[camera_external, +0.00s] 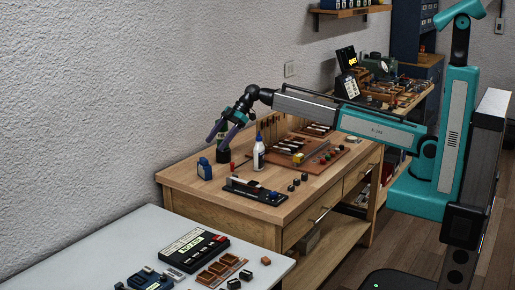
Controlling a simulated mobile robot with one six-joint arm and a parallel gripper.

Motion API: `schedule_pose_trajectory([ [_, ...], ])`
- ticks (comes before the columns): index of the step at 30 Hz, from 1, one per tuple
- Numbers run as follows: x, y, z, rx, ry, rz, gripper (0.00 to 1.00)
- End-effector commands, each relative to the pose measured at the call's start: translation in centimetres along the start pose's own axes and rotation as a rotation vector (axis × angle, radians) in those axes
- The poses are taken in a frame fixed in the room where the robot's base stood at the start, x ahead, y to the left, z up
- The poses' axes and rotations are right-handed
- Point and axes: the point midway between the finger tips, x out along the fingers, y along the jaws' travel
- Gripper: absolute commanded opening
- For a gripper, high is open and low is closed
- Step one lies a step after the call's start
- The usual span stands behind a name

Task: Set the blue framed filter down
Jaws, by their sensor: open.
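A small blue item (204,169), which looks like the blue framed filter, stands upright on the wooden workbench (182,180) near its left end. Its frame detail is too small to make out. My gripper (217,138) is above and slightly right of it, pointing down, with its jaws open. The blue item sits on the bench apart from the jaws, and I see nothing held between them. A dark, pale-labelled item (223,154) stands just below my gripper; my gripper partly covers it.
A white bottle (258,155) and a small red item (232,167) stand nearby. A dark rack (254,191) lies at the bench's front, with small dark knobs (297,183) beside it. A reddish board (318,155) lies behind. A grey table (110,240) is in the foreground.

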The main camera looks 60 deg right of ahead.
Motion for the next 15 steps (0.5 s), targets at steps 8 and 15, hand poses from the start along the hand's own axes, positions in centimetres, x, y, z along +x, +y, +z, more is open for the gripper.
schedule_pose_trajectory([
  [8,-2.2,0.0,0.0,0.0,0.001,0.0,0.74],
  [15,-2.4,0.0,0.0,0.0,0.0,0.0,0.74],
])
